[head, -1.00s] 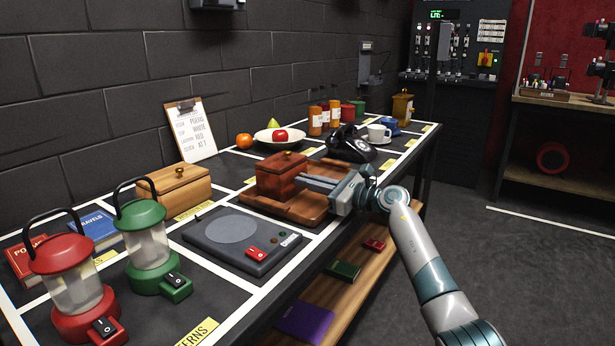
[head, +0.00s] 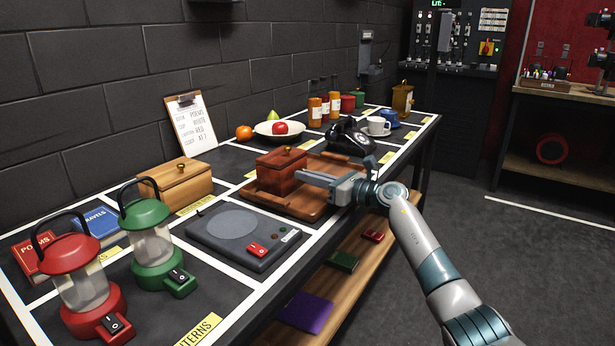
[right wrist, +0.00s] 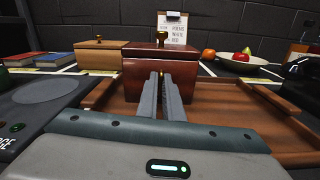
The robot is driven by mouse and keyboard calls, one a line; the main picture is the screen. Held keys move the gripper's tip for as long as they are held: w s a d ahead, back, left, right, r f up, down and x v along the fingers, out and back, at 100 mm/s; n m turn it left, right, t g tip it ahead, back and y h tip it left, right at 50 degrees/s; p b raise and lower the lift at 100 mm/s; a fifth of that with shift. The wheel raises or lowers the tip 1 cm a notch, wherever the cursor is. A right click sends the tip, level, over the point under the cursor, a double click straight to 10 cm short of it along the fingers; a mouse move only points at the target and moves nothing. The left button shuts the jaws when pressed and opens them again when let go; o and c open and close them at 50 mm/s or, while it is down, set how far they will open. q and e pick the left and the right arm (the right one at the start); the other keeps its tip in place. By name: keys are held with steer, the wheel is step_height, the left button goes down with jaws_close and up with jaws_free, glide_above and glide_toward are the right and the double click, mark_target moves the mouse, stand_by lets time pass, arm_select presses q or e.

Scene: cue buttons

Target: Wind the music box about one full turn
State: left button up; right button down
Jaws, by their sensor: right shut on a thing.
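The music box, a dark red-brown wooden box (head: 281,173) with a small knob on its lid, stands on a brown wooden tray (head: 318,207) on the table. It also shows in the right wrist view (right wrist: 135,82), straight ahead, lid closed. My right gripper (head: 300,176) reaches in from the right, level with the side of the box. In the right wrist view its fingers (right wrist: 160,76) close on a small brass-coloured piece at the box's near face, which looks like the winding key and is mostly hidden between them. My left gripper is not in view.
A grey flat device (head: 243,238) with a red switch lies left of the tray. A lighter wooden box (head: 176,184), a green lantern (head: 150,245) and a red lantern (head: 82,285) stand farther left. A black telephone (head: 349,138) and a fruit bowl (head: 280,133) are behind.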

steer(key=c, duration=2)
jaws_free()
steer(key=shift+d, duration=0.15)
